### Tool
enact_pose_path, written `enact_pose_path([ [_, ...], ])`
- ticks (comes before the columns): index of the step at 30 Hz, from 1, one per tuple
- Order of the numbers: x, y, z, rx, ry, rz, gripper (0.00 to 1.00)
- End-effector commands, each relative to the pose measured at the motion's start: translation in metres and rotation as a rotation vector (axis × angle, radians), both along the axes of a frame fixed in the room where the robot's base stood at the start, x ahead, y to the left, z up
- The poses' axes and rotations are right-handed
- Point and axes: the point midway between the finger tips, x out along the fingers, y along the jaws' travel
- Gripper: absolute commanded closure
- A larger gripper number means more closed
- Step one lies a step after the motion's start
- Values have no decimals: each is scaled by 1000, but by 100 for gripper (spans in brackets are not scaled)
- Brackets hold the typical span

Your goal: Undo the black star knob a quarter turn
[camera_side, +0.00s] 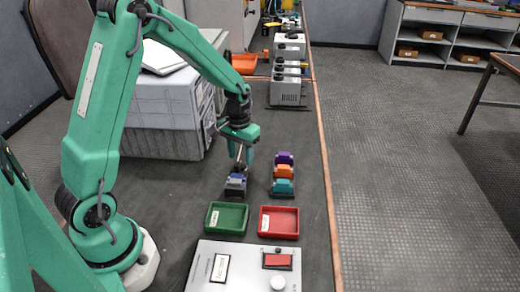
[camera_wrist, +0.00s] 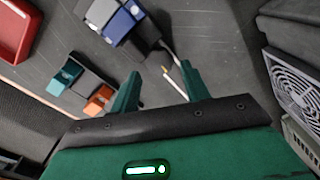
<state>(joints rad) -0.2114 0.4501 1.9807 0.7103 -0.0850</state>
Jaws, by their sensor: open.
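I cannot make out a black star knob for certain in either view. Small dark parts sit on top of the grey boxes (camera_side: 287,90) at the back of the bench, too small to tell their shape. My gripper (camera_side: 241,163) points down over the bench, close above a blue and grey block (camera_side: 236,186). In the wrist view my gripper (camera_wrist: 158,84) has its two green fingers apart, with no object clearly held. A pale thin lead with a yellow tip shows between and beyond them. The blue and grey block (camera_wrist: 115,18) lies beyond the fingers.
Purple, orange and teal blocks (camera_side: 284,172) stand in a row to the right of my gripper. A green tray (camera_side: 226,231), a red tray (camera_side: 279,236) and a panel with a red switch (camera_side: 205,262) lie nearer. A fan grille (camera_wrist: 298,88) shows at the wrist view's right.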

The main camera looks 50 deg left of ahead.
Motion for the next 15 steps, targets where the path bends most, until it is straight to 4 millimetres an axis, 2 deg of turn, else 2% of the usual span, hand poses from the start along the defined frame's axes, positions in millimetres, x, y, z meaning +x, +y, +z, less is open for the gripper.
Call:
enact_pose_path([
  [6,0,0,-14,-1,2,0,54],
  [15,0,0,-21,0,1,0,54],
])
